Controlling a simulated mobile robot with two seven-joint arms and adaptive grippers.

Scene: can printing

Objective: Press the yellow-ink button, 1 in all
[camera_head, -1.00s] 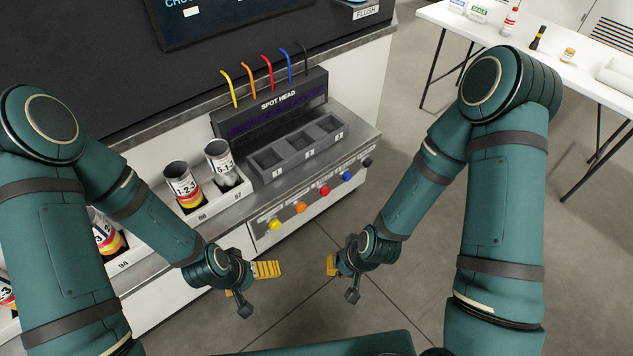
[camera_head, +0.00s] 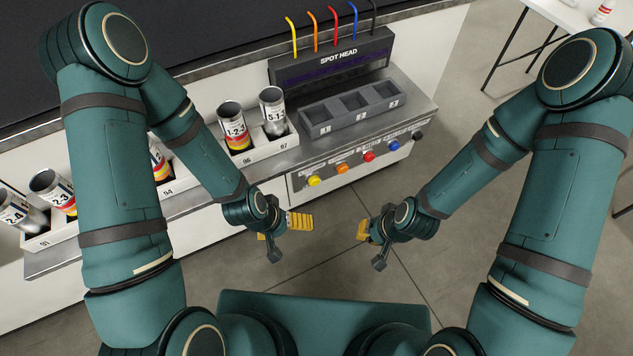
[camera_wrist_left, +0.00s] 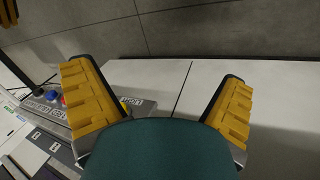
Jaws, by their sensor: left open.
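The yellow button (camera_head: 314,181) sits at the left end of a row of coloured buttons on the front panel below the spot head. My left gripper (camera_head: 286,228) is below and to the left of it in the head view, apart from the panel and empty. In the left wrist view its two yellow-padded fingers (camera_wrist_left: 160,105) are wide apart. A bit of yellow shows beside the left finger there, mostly hidden. My right gripper (camera_head: 362,231) is below and to the right of the button, touching nothing; its finger opening is not clear.
Orange (camera_head: 342,169), red (camera_head: 369,157), blue (camera_head: 394,145) and black (camera_head: 417,136) buttons continue rightward. The spot head (camera_head: 330,62) stands behind a three-slot tray (camera_head: 352,107). Printed cans (camera_head: 234,127) stand in a white rack at left. Open floor lies before the panel.

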